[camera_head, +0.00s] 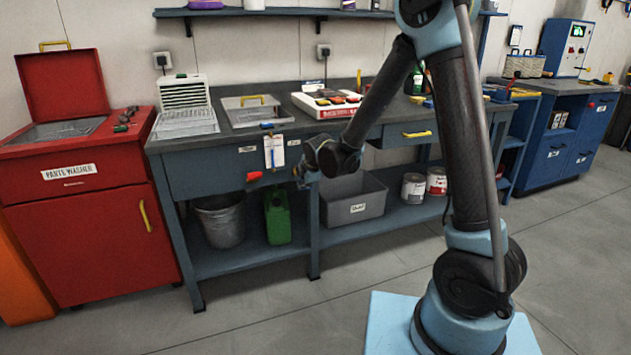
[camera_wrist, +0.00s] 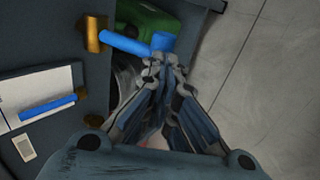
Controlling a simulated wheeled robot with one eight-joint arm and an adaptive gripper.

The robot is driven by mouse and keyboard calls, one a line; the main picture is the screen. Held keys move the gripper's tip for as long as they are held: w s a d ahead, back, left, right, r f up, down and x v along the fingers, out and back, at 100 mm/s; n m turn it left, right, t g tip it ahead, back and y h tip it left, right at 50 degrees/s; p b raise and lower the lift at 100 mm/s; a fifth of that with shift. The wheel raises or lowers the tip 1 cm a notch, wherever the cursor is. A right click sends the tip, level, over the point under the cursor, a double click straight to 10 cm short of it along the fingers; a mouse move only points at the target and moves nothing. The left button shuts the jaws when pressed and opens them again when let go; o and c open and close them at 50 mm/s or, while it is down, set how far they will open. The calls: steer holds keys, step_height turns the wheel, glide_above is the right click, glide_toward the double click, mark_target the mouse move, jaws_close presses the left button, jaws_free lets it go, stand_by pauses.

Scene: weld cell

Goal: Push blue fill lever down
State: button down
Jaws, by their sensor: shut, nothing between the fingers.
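A blue lever (camera_wrist: 125,43) shows in the wrist view, with a brass mount (camera_wrist: 95,34) at its left end and a thicker blue knob (camera_wrist: 163,42) at its right end. It sticks out from the grey bench front. My gripper (camera_wrist: 160,64) is shut and empty, its fingertips right at the knob; I cannot tell whether they touch. In the head view my gripper (camera_head: 303,178) is at the bench front, just right of a white card (camera_head: 274,150), and the lever is too small to make out there.
A second blue bar (camera_wrist: 47,107) lies across the white card in the wrist view. A green can (camera_head: 277,216), a metal bucket (camera_head: 221,218) and a grey bin (camera_head: 352,205) stand on the lower shelf. A red parts washer (camera_head: 80,215) stands left. The floor in front is clear.

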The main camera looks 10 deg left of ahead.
steer(key=shift+f, duration=0.75)
steer(key=shift+s+r, duration=0.1)
steer(key=s+d+f+v, duration=0.1)
steer(key=v, duration=1.3)
steer(key=s+d+r+m+g+h, duration=0.15)
steer(key=d+m, duration=0.45)
steer(key=d, duration=0.8)
steer(key=s+d+r+m+h, duration=0.15)
steer(key=d+m, duration=0.45)
steer(key=d, duration=0.7)
steer(key=s+d+f+m+g, duration=0.1)
steer(key=s+d+f+m, duration=0.2)
steer(key=s+d+m, duration=0.3)
steer(key=s+d+f+m+g+h, duration=0.1)
steer(key=s+d+f+m, duration=0.2)
steer(key=s+d+m, duration=0.3)
steer(key=s+d, duration=0.4)
steer(key=s, duration=0.2)
steer(key=shift+f+m, duration=0.2)
steer(key=shift+m, duration=0.2)
